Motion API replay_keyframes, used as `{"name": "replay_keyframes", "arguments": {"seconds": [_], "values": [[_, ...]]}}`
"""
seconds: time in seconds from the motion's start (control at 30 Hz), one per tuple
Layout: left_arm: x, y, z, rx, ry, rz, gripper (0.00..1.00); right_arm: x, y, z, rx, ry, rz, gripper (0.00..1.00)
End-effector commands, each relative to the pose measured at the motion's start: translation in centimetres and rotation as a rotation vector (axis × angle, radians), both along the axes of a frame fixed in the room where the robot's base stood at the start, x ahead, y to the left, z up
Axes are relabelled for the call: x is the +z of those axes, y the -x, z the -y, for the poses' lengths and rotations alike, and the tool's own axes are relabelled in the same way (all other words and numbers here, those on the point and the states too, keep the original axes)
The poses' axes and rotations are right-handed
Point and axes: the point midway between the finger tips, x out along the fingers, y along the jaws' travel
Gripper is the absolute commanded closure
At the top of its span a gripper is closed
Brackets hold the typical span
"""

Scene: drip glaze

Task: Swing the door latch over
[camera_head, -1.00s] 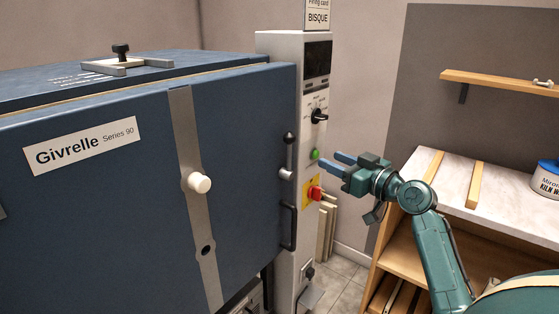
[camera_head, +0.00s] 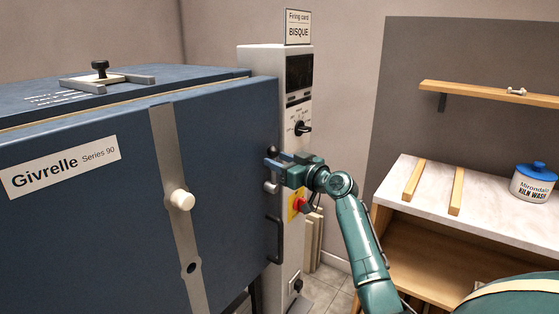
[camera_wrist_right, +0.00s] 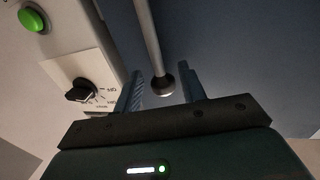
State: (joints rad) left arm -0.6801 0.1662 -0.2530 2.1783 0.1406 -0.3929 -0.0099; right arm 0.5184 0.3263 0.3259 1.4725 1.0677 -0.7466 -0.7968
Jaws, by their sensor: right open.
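The door latch is a slim metal lever with a dark knob, at the right edge of the blue kiln door (camera_head: 90,205). In the head view its knob (camera_head: 270,152) is just above my right gripper (camera_head: 276,160), and its round base (camera_head: 271,187) is just below; the fingers hide the part between. In the right wrist view the latch rod (camera_wrist_right: 148,38) runs down to its knob (camera_wrist_right: 162,86), which lies between the two open blue fingers (camera_wrist_right: 160,70). Gaps show on both sides of it there. My left gripper is not in view.
The control column (camera_head: 298,120) stands right behind the latch, with a black dial (camera_head: 301,128) and a red switch (camera_head: 300,205). A dark door handle (camera_head: 275,240) is below the latch. At right are a worktop (camera_head: 480,195) and a kiln wash jar (camera_head: 534,183).

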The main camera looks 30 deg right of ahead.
Motion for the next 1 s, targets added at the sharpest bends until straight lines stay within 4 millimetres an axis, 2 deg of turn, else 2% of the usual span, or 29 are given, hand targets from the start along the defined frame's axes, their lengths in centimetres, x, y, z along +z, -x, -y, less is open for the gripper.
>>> {"name": "replay_keyframes", "arguments": {"seconds": [0.3,0.8,1.0], "values": [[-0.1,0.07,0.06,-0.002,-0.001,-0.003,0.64,-0.01,-0.31,-0.07,0.0,0.0,0.0,0.59],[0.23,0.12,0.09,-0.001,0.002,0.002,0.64,0.06,-0.28,-0.04,0.0,0.0,0.001,0.99],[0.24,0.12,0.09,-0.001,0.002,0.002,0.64,0.31,-0.27,0.0,-0.001,-0.001,0.006,1.0]]}}
